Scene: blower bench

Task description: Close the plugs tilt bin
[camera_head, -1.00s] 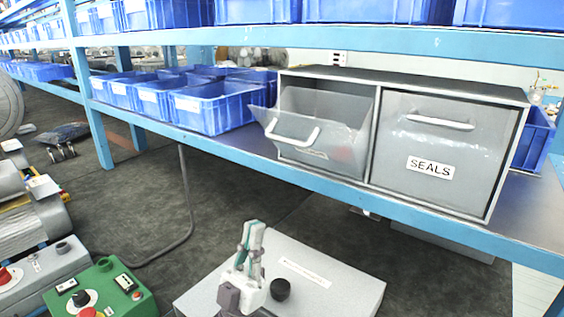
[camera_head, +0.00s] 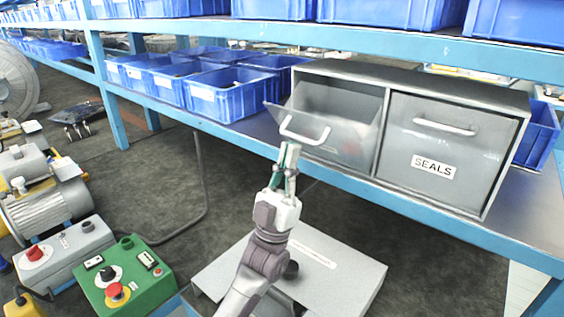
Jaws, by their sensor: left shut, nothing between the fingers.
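The left tilt bin (camera_head: 340,118) of the grey two-bin cabinet (camera_head: 420,77) is tilted open, its front leaning out over the shelf edge. Its pale handle (camera_head: 305,134) faces me; no plugs label can be read on it. The bin beside it, labelled SEALS (camera_head: 433,165), is shut. My left gripper (camera_head: 288,150) is shut and empty. Its fingertips point up, just below the open bin's handle in the picture; I cannot tell whether they touch it. My right gripper is not in view.
Blue crates (camera_head: 222,98) stand left of the cabinet on the blue shelf (camera_head: 395,198), with more above. A grey box (camera_head: 340,280) lies below my left arm. A green control box (camera_head: 122,275) stands lower left.

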